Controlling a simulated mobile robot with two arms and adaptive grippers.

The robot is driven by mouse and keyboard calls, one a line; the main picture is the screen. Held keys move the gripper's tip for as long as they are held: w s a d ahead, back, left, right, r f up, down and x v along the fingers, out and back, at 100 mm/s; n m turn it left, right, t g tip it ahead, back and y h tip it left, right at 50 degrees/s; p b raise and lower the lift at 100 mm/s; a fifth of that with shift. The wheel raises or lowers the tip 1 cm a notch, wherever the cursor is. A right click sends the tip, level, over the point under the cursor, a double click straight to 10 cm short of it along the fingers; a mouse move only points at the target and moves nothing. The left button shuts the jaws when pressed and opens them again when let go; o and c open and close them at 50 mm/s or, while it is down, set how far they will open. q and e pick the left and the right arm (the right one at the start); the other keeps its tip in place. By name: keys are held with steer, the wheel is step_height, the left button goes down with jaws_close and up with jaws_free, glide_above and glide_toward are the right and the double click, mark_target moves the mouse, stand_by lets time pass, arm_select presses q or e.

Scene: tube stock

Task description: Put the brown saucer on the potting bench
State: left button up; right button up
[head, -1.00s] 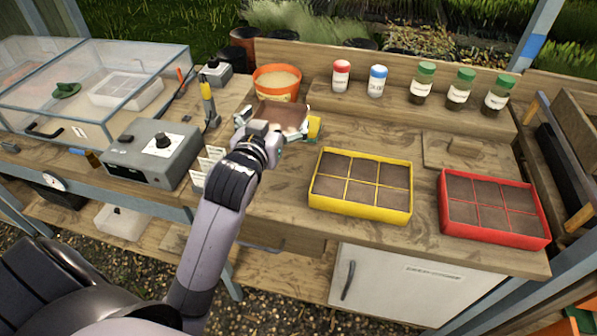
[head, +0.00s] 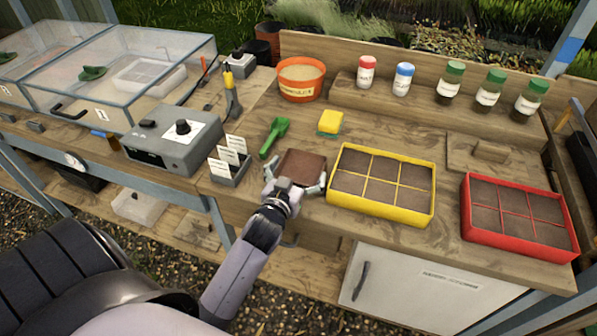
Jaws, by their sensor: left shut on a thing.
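The brown saucer (head: 304,164) is a square, flat brown piece in the head view, left of the yellow seed tray. My left gripper (head: 296,180) is shut on it, with fingers at its near left and right sides. The saucer is over the front part of the wooden potting bench (head: 390,130); I cannot tell whether it touches the top. My right gripper is not in view.
The yellow tray (head: 333,203) is close to the right of the saucer, and a red tray (head: 515,243) is farther right. A label holder (head: 230,176) and green scoop (head: 274,136) are to the left. A yellow-and-green sponge (head: 330,123) and orange pot (head: 302,93) are behind.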

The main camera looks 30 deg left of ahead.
arm_select(q)
steer(key=shift+f, duration=0.15)
steer(key=o, duration=0.7)
